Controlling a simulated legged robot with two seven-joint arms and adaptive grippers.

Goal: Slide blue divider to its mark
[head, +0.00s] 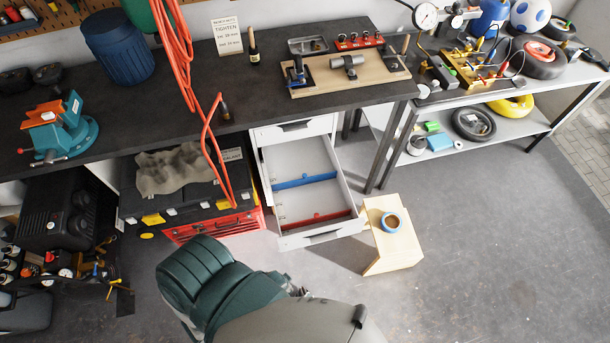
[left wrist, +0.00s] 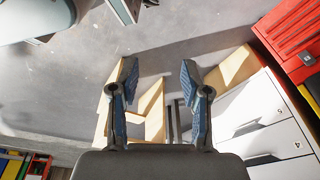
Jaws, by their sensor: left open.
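The blue divider (head: 305,181) stands across the open white drawer (head: 342,180), about midway along it. A red divider (head: 315,219) stands across the drawer nearer its front. A mark for the blue divider is too small to tell. My left gripper (left wrist: 159,76) is open and empty in the left wrist view, its two blue-padded fingers apart. In the head view my arm comes in at the bottom and hides most of that gripper; it is short of the drawer, apart from both dividers. The dividers do not show in the left wrist view. My right gripper is not in view.
A wooden step (head: 395,257) with a blue-rimmed round item (head: 391,222) stands right of the drawer. A red toolbox (head: 213,227) is at its left. An orange cable (head: 207,140) hangs from above. The workbench (head: 140,107) overhangs behind. Open floor (head: 480,260) lies right.

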